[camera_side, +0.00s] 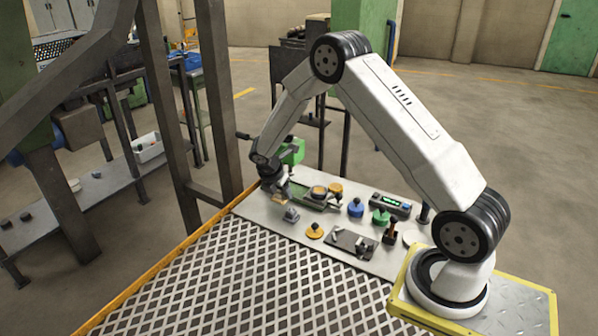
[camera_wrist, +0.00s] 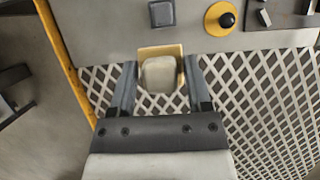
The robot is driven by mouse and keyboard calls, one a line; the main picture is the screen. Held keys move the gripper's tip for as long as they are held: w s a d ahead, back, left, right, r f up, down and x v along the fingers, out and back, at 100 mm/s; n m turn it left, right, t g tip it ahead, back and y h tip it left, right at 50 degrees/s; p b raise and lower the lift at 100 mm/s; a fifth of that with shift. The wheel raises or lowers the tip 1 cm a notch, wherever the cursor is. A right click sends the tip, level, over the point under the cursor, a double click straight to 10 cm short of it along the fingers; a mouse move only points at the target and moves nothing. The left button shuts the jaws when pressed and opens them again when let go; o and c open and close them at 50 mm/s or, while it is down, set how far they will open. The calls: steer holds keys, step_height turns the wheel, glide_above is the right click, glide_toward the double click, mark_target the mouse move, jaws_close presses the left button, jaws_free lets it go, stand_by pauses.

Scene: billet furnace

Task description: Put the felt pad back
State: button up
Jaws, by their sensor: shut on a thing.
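My gripper (camera_wrist: 158,82) is shut on a pale, rounded pad with a tan, wood-coloured backing, which I take to be the felt pad (camera_wrist: 158,75). One finger is on each side of it. In the side view my gripper (camera_side: 276,190) is low over the far left end of the grey bench plate, and the tan edge of the held pad (camera_side: 280,202) shows beneath it. A small grey block (camera_side: 291,214) stands close by on the plate, apart from the pad. It also shows in the wrist view (camera_wrist: 161,13), beyond the pad.
A yellow disc with a dark knob (camera_side: 314,231) lies right of the grey block. Blue (camera_side: 356,208) and green (camera_side: 381,217) knobbed pieces, a dark box with a green display (camera_side: 390,204) and a metal fixture (camera_side: 352,243) crowd the plate. The lattice grating (camera_side: 240,285) in front is clear.

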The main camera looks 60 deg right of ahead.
mark_target(266, 210)
steer(key=w+f, duration=0.2)
steer(key=w+d+f, duration=0.1)
steer(key=w+f, duration=0.1)
steer(key=w, duration=0.1)
steer(key=w+d+f, duration=0.1)
steer(key=w+f, duration=0.1)
steer(key=shift+w+d, duration=0.2)
steer(key=shift+d, duration=0.05)
steer(key=shift+w+d+f, duration=0.2)
steer(key=shift+w+f, duration=0.5)
steer(key=shift+f, duration=0.1)
steer(key=shift+w+f, duration=0.15)
steer(key=shift+f, duration=1.6)
steer(key=shift+f, duration=0.15)
